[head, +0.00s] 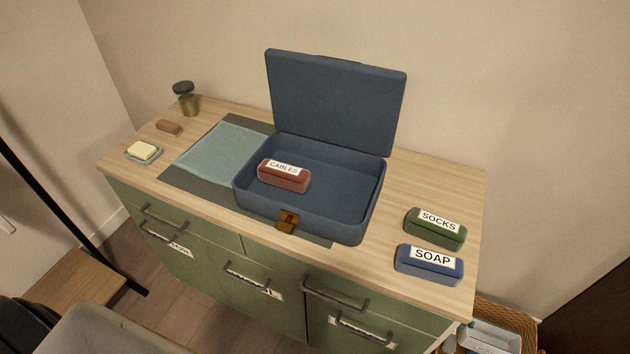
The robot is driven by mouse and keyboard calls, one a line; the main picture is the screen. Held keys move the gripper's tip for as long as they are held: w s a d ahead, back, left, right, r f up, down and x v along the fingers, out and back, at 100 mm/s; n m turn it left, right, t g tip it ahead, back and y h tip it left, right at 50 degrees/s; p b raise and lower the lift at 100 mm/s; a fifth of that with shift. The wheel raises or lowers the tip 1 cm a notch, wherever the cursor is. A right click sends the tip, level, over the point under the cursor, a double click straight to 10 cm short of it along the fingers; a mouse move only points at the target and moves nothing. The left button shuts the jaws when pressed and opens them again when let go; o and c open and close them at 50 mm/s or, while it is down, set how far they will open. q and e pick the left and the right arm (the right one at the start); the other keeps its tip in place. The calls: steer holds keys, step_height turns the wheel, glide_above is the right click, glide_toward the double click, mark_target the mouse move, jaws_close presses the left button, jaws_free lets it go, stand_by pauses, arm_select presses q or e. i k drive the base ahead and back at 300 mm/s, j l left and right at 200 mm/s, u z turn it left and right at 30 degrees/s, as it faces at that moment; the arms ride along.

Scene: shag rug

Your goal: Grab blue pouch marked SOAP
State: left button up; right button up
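The blue pouch marked SOAP (430,265) lies on the wooden top of the green cabinet, near its right front edge. Its white label faces up and toward me. A green pouch marked SOCKS (436,229) lies just behind it, with a small gap between them. A red pouch marked CABLES (284,176) lies inside the open blue case (340,208), at its left side. Neither of my grippers shows in the head view.
The case lid (335,103) stands up at the back. A folded teal cloth (222,152), a soap dish (143,153), a brown block (168,127) and a jar (186,100) are at left. A wicker basket (520,316) stands at lower right. Wood around the pouches is clear.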

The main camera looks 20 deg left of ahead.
mark_target(435, 266)
steer(key=k+l+u, duration=0.1)
steer(key=l+u, duration=0.4)
steer(key=k+l+u, duration=0.15)
steer(key=u, duration=0.35)
steer(key=k+l+u, duration=0.2)
steer(key=l+u, duration=0.3)
steer(key=j, duration=0.1)
